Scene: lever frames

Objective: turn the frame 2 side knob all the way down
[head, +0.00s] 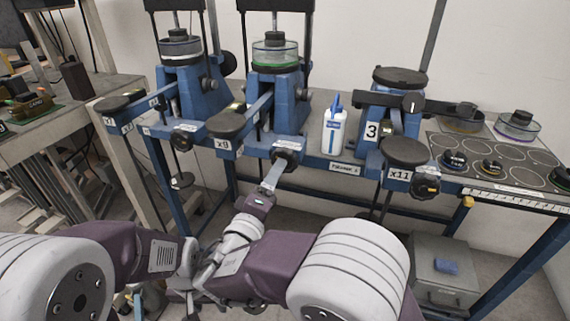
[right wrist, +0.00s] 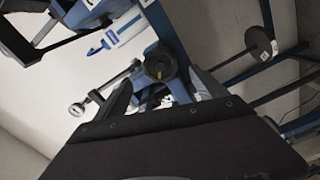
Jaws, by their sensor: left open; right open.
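Frame 2 (head: 275,105) is the blue middle frame, with the x9 pad on its lever. Which way the knob is turned cannot be read.
A white bottle with a blue cap (head: 334,130) stands between frame 2 and frame 3 (head: 385,120). The x9 pad (head: 229,124) juts forward left of the knob, and the x11 pad (head: 405,151) juts out at right. Frame 1 (head: 182,90) stands at left.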

